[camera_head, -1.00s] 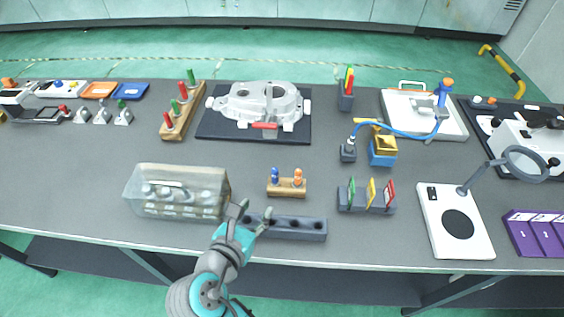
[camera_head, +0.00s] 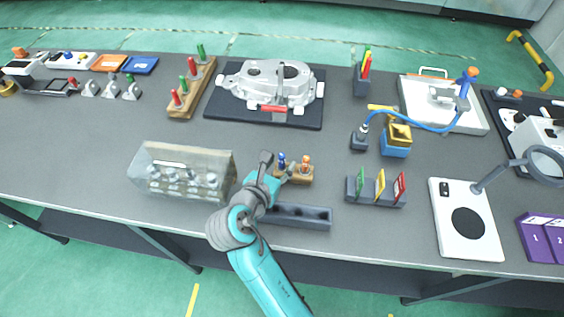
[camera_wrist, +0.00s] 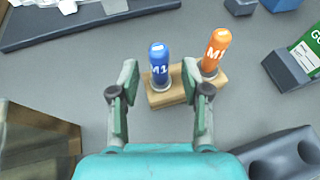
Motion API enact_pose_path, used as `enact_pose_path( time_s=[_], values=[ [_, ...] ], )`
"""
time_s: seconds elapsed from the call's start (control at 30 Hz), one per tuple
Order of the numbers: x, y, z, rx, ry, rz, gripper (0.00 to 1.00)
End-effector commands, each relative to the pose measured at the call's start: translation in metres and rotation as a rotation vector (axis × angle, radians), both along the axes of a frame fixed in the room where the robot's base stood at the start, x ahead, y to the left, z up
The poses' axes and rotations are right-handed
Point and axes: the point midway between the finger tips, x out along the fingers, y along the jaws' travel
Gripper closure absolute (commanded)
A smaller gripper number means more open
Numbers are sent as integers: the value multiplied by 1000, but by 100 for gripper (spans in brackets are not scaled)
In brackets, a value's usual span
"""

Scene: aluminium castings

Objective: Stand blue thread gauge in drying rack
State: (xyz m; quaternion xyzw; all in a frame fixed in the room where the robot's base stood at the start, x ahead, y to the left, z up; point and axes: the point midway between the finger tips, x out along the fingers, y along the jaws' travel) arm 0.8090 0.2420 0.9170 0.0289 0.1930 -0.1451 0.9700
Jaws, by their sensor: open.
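The blue thread gauge (camera_wrist: 158,64) stands upright in a small wooden block (camera_wrist: 168,97), with an orange gauge (camera_wrist: 217,48) beside it on the right. In the head view the blue gauge (camera_head: 281,161) is partly hidden close to my fingers. My gripper (camera_wrist: 162,98) is open and empty. Its fingers sit on either side of the blue gauge's line in the wrist view, apart from the gauge and short of it. The grey rack with round holes (camera_head: 300,214), likely the drying rack, lies at the table's front edge; my arm hides its left end.
A clear-sided box with pale parts (camera_head: 182,173) stands left of my gripper. A holder with green, yellow and red tags (camera_head: 376,200) is to the right. A casting on a dark mat (camera_head: 268,88) lies behind. Table between is clear.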

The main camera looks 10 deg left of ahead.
Motion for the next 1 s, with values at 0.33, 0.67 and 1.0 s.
enact_pose_path(
  time_s=[0.33,0.67,1.0],
  values=[
    [20,-6,-9,0,0,0,53],
    [20,-6,-9,0,0,0,100],
    [20,-6,-7,1,-1,0,100]
  ],
)
